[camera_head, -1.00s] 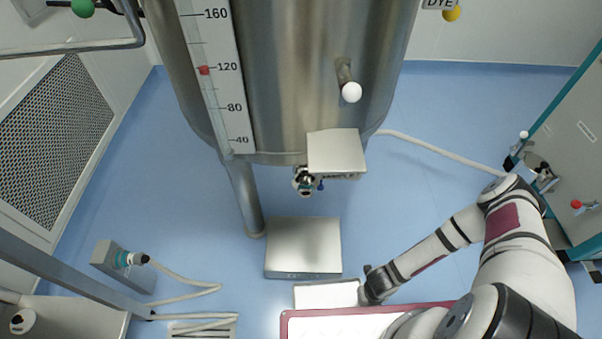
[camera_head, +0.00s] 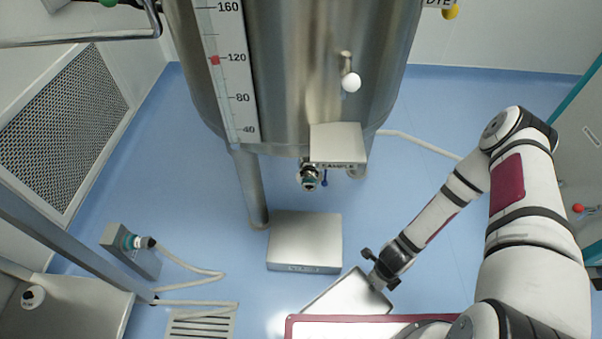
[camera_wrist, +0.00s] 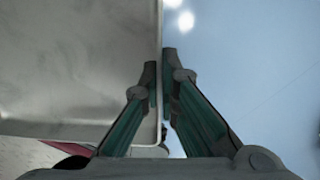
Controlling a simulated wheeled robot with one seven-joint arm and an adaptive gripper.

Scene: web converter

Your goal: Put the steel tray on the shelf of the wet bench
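The steel tray (camera_head: 346,296) is a flat grey tray in the lower middle of the head view, tilted and partly hidden behind the red-edged board. My gripper (camera_head: 381,268) is at its right corner. In the wrist view the tray (camera_wrist: 75,65) fills the left side, and my gripper (camera_wrist: 162,85) has its two fingers closed on the tray's rim, one on each side. No wet bench shelf can be told for sure in these views.
A large steel tank (camera_head: 290,70) stands ahead, with a sample valve (camera_head: 309,178) low on its front. A steel box (camera_head: 305,240) sits on the blue floor below it. A red-edged white board (camera_head: 340,329) is close in front of me. Hoses (camera_head: 195,270) lie at left.

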